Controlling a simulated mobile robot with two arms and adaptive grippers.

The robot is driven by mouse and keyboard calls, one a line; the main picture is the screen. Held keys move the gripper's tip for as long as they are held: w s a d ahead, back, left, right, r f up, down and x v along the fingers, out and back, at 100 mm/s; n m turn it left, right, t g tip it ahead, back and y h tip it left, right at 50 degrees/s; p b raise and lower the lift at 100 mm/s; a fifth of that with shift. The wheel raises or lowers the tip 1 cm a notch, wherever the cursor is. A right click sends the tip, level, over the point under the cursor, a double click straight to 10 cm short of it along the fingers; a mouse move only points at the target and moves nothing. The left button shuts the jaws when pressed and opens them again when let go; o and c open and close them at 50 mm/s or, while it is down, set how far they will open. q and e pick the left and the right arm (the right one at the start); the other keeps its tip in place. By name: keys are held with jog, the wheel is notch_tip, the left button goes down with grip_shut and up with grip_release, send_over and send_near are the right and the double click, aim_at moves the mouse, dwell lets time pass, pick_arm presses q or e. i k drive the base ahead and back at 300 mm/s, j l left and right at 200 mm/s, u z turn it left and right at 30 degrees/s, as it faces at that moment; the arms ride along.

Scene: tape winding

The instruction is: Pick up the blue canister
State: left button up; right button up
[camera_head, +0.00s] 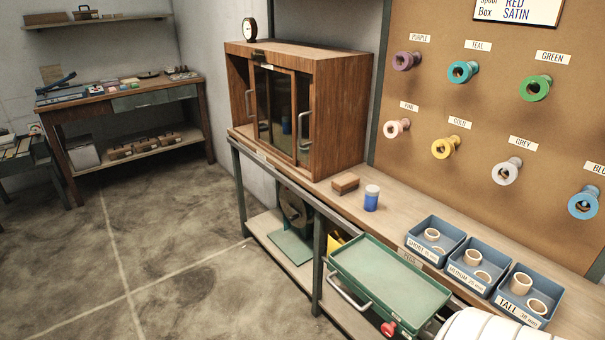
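The blue canister (371,201) stands upright on the wooden bench, with a white or pale top and a blue lower part. It is right of the wooden cabinet and next to a small brown block (345,183). Nothing touches it from above. Neither of my grippers shows in this view.
A wooden cabinet (336,112) with glass doors stands left on the bench (392,212). Blue bins (435,258) holding pale rings line the bench to the right. A green drawer (390,275) sticks out in front. A pegboard (420,100) with coloured spools rises behind.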

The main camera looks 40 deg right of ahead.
aim_at(372, 192)
jog(key=i+z, duration=0.4)
jog(key=i, duration=0.15)
jog(key=i+j+z, duration=0.2)
jog(key=i+z, duration=0.2)
jog(key=i+j+z, duration=0.4)
jog(key=i, duration=0.2)
